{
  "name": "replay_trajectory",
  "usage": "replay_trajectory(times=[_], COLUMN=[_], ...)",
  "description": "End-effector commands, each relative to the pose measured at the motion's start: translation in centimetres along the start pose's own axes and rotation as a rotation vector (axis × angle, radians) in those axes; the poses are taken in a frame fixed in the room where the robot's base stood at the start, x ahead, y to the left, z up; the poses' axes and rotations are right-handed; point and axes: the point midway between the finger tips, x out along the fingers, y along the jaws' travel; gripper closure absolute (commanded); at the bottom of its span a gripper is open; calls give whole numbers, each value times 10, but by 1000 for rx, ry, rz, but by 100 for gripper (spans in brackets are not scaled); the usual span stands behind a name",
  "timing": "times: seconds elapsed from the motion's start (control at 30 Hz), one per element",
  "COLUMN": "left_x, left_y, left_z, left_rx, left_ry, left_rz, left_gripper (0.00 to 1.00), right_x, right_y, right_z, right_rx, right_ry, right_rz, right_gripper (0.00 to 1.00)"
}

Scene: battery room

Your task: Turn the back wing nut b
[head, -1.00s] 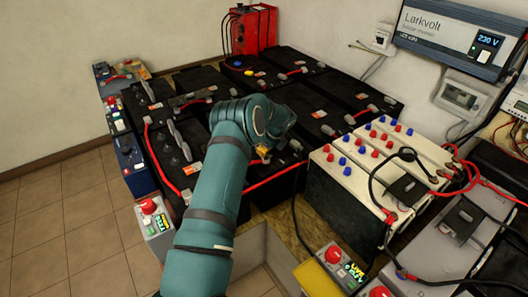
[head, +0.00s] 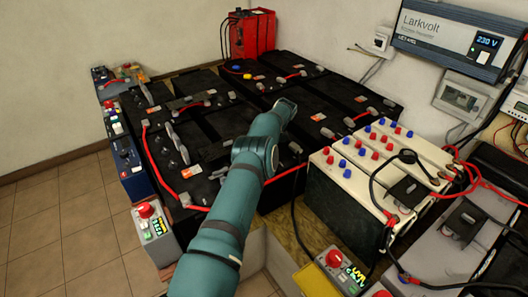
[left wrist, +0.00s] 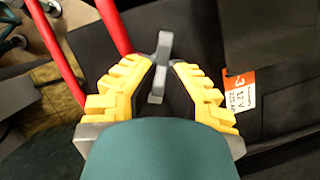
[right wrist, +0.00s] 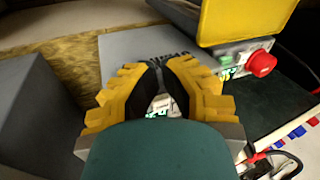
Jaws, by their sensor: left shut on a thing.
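In the left wrist view a grey wing nut (left wrist: 162,62) stands on a black battery (left wrist: 210,50) with an orange and white label. My left gripper (left wrist: 164,68) is shut on this nut, one yellow finger on each side. In the head view my left arm reaches over the black battery bank (head: 215,122), and its end (head: 284,108) is by the middle of the bank. The fingers and the gripped nut are hidden there. My right gripper (right wrist: 160,68) looks shut and empty in its wrist view, above a grey box with green lettering. It is out of the head view.
Red cables (left wrist: 70,62) run close to my left gripper. Cream batteries (head: 350,185) with red and blue caps stand right of the bank. Grey boxes with red buttons (head: 145,211) (head: 334,258) stand near the front. A red unit (head: 252,33) stands at the back.

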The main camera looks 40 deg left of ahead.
Motion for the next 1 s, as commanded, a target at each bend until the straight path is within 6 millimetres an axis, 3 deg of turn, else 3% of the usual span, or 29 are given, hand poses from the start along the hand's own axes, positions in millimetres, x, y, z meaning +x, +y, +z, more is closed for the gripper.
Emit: replay_trajectory(times=[0.8,0.9,1.0], left_x=[4,4,3], left_y=[1,1,1], left_z=[0,0,0], left_rx=[-54,-54,-55], left_ry=[-4,-4,-2], left_rz=[32,32,29], left_gripper=[100,60,59], right_x=[0,0,0], right_y=[0,0,0], right_z=[0,0,0], right_rx=[0,0,0], right_ry=[0,0,0], right_rz=[0,0,0], right_gripper=[100,100,100])
